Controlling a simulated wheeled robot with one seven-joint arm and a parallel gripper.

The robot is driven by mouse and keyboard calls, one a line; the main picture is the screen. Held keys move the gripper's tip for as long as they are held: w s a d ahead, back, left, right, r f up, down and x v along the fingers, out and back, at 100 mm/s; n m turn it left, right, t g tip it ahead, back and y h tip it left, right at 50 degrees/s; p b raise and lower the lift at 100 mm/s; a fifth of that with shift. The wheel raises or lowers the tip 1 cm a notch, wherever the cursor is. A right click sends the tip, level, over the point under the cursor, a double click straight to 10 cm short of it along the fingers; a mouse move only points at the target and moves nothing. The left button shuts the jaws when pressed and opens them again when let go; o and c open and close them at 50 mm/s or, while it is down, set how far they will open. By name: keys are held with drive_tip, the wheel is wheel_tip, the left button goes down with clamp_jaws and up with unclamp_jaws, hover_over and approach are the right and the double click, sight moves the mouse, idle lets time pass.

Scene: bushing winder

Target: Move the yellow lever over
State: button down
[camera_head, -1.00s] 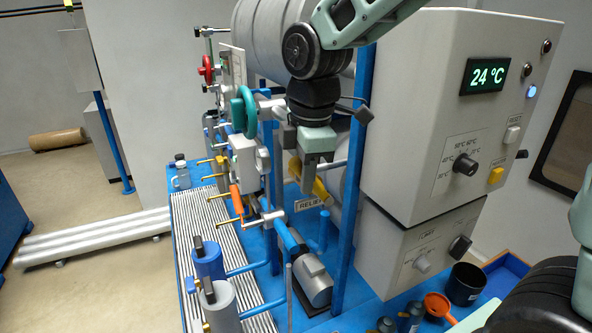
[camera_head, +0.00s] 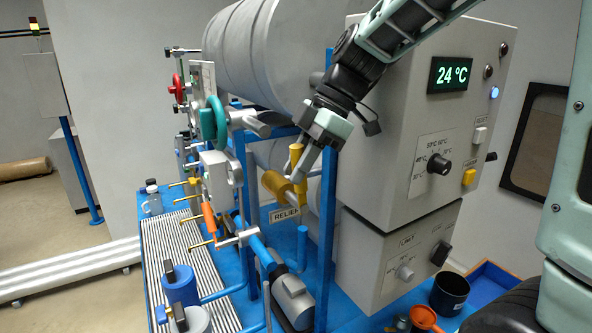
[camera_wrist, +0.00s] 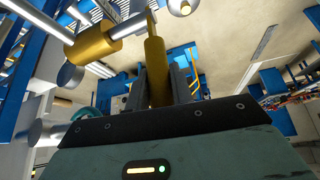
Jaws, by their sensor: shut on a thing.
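The yellow lever (camera_head: 296,158) stands nearly upright on its yellow valve body (camera_head: 274,186), on a pipe above a RELIEF label (camera_head: 285,214). My gripper (camera_head: 303,170) comes down tilted from the upper right, its fingers at the lever. In the wrist view the lever (camera_wrist: 155,68) lies between the two dark fingers (camera_wrist: 160,88), which are shut on it. The valve body (camera_wrist: 92,47) shows at the upper left there. The fingers hide part of the lever's lower end.
A grey cabinet (camera_head: 400,150) with a 24 °C display stands close on the right. A blue upright post (camera_head: 328,215) is just beside the gripper. A teal handwheel (camera_head: 214,124) and an orange handle (camera_head: 209,217) are left. A large grey cylinder (camera_head: 255,50) is above.

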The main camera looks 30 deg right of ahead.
drive_tip(key=c, duration=1.2)
unclamp_jaws()
drive_tip(key=shift+c, duration=0.2)
wheel_tip(320, 180, up, 10)
drive_tip(key=shift+r+b, duration=0.1)
drive_tip(key=shift+b, duration=1)
